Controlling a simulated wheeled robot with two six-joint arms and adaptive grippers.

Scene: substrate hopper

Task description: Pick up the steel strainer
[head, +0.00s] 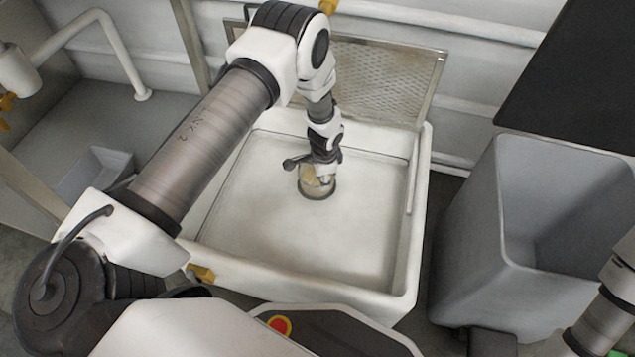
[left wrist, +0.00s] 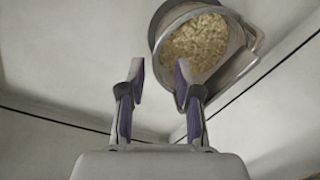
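The steel strainer (left wrist: 163,22) is a round metal vessel with a handle at its right side, holding pale tan granular material (left wrist: 197,42). In the head view the strainer (head: 318,193) stands in the white hopper (head: 270,240), partly hidden under my left arm. My left gripper (left wrist: 160,78) is open, with the fingers apart and nothing between them. In the left wrist view its right fingertip overlaps the strainer's near side; I cannot tell whether they touch. My right gripper is not in view; only part of my right arm shows at the lower right edge.
A grey bin (head: 480,215) stands right of the hopper. A perforated metal panel (head: 385,80) leans behind the hopper. A grey basin (head: 95,172) is at the left, and a dark panel (head: 580,80) is at the upper right. The hopper floor around the strainer is clear.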

